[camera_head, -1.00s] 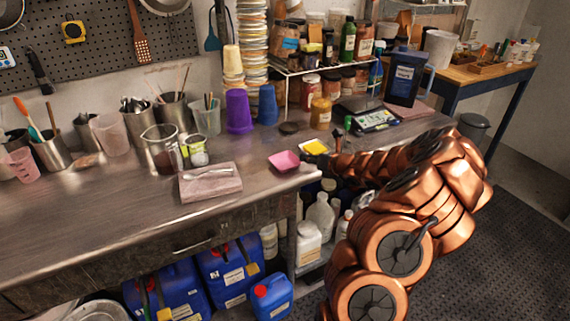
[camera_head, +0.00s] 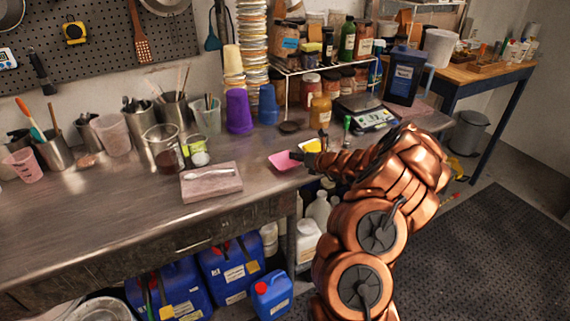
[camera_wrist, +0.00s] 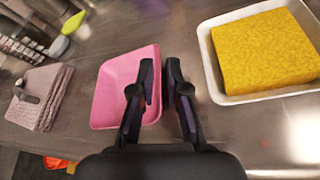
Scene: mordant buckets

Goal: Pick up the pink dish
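The pink dish (camera_head: 281,162) is a small square dish near the front edge of the steel table. It also shows in the wrist view (camera_wrist: 117,88), left of centre. My gripper (camera_head: 297,157) is at the dish's right side. In the wrist view my gripper (camera_wrist: 160,72) is partly open, with a narrow gap between the fingers. The left finger overlaps the inside of the dish and the right finger is outside its right rim. I cannot tell whether either finger touches the dish.
A white tray (camera_wrist: 206,66) with a yellow sponge-like block (camera_wrist: 262,50) stands close on the right. A folded cloth (camera_head: 211,182) with a metal utensil lies to the left. Jars, a scale (camera_head: 366,115) and purple cups (camera_head: 238,110) stand behind.

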